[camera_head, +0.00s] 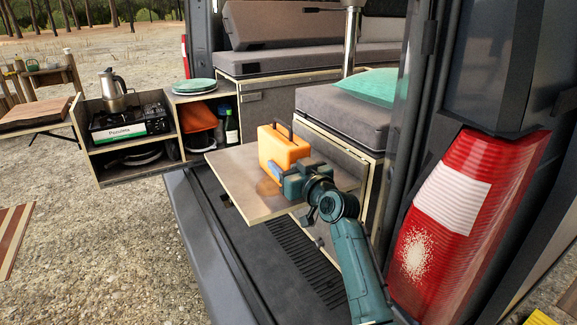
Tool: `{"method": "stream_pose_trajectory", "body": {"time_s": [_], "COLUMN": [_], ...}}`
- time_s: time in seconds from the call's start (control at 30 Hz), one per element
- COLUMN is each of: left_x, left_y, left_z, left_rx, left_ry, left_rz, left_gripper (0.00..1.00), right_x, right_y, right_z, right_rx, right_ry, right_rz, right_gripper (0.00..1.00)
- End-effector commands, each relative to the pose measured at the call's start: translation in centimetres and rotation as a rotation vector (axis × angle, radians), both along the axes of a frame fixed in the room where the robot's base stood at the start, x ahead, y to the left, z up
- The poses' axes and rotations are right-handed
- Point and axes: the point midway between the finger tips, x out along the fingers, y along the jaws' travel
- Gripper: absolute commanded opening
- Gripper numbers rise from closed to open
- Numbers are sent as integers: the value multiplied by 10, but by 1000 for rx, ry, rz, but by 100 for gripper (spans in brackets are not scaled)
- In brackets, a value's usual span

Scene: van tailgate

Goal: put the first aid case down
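The first aid case is an orange box (281,149) with a dark handle on top. It is upright at the wooden board (238,178) at the van's rear, with an orange tint on the board just below it. I cannot tell whether its base touches the board. My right gripper (279,174) is at the lower front side of the case, its arm coming in from the bottom right. The gripper body hides part of the case, and I cannot see whether the fingers close on it. My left gripper is not in view.
To the left, a kitchen box holds a stove (131,130) with a moka pot (113,91). The board's left part is bare. The tail light (462,212) stands at right.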

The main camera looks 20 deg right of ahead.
Motion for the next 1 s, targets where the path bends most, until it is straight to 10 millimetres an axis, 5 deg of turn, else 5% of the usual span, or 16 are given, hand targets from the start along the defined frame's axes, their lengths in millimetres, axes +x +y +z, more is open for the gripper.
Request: {"method": "stream_pose_trajectory", "body": {"time_s": [0.33, 0.37, 0.6, 1.0], "left_x": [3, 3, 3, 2], "left_y": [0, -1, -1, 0], "left_z": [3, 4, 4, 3], "left_rx": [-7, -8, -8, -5], "left_ry": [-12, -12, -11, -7], "left_rz": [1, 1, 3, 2], "left_gripper": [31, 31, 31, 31], "right_x": [0, 0, 0, -9], "right_y": [0, 0, 0, -2], "right_z": [-1, -3, -2, -1], "right_rx": [0, -2, -1, -2], "right_ry": [-8, -2, -2, -2], "right_rz": [-1, 0, 0, -1], "right_gripper": [19, 58, 78, 78]}}
